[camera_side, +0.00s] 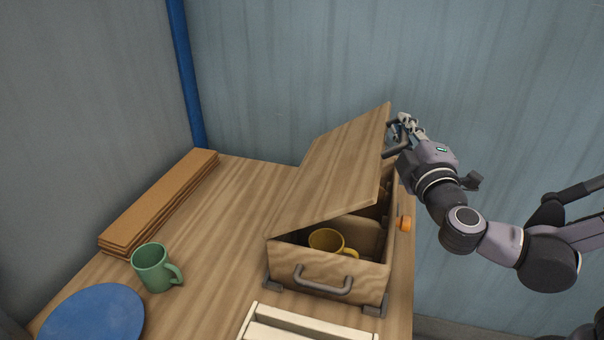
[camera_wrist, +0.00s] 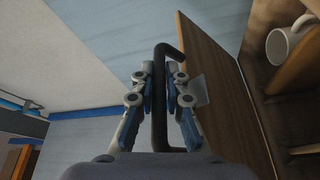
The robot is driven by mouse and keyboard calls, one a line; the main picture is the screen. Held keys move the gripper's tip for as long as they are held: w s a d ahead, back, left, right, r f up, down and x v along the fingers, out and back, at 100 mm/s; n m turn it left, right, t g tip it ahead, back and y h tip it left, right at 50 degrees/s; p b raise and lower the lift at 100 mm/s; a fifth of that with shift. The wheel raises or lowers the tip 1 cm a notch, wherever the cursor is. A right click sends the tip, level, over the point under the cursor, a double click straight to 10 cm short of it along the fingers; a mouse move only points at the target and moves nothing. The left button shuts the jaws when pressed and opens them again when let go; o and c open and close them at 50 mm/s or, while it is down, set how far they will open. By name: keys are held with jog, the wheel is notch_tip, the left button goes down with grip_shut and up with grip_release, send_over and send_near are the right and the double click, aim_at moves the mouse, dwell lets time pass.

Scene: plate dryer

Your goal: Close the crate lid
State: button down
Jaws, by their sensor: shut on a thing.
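The wooden crate (camera_side: 331,264) stands on the table with a grey handle on its front and a yellow mug (camera_side: 326,240) inside. Its lid (camera_side: 335,165) is hinged along the left side and tilted partly open, its right edge raised. My gripper (camera_side: 399,136) is at that raised edge in the side view. In the wrist view my gripper (camera_wrist: 160,95) has its blue-padded fingers on both sides of a dark bar handle (camera_wrist: 159,110), shut on it. The handle is fixed to the lid (camera_wrist: 222,85). The crate's inside is partly hidden by the lid.
A green mug (camera_side: 155,268) and a blue plate (camera_side: 92,317) are at the table's left front. Stacked boards (camera_side: 160,200) lie at the back left. A white slatted rack (camera_side: 300,328) stands before the crate. An orange knob (camera_side: 404,223) sits at the crate's right side.

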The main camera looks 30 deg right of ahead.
notch_tip(320, 180, down, 5)
jog(key=s+d, duration=0.2)
dwell(0.4)
jog(key=shift+s+d+f, duration=0.1)
jog(key=shift+f, duration=0.05)
jog(key=c, duration=1.7)
grip_release()
jog(key=shift+o, duration=0.2)
jog(key=r+v, duration=0.1)
jog(key=v, duration=0.4)
notch_tip(320, 180, up, 6)
